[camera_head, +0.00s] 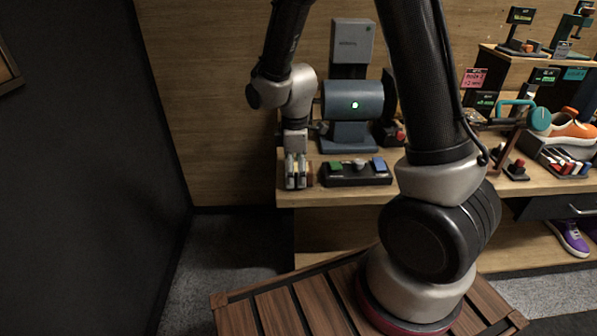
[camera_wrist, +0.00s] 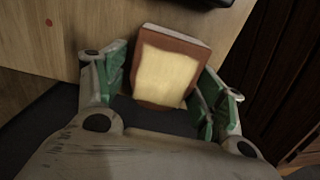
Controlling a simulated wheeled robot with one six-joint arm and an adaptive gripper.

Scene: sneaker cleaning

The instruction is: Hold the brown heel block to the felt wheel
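The brown heel block (camera_wrist: 172,70) shows in the wrist view with a pale tan patch on its face. It sits tilted between the two fingers of my gripper (camera_wrist: 162,80). The green finger pads stand on either side, with a narrow gap at the left; contact at the right is unclear. In the head view my gripper (camera_head: 297,172) points down near the bench's front left corner, and the block cannot be made out there. A blue-grey machine (camera_head: 352,102) with a green light stands behind; I cannot clearly make out the felt wheel.
The wooden bench (camera_head: 330,197) ends close by on the left. Racks, brushes and an orange sneaker (camera_head: 570,128) stand at the right. Open floor lies left of the bench.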

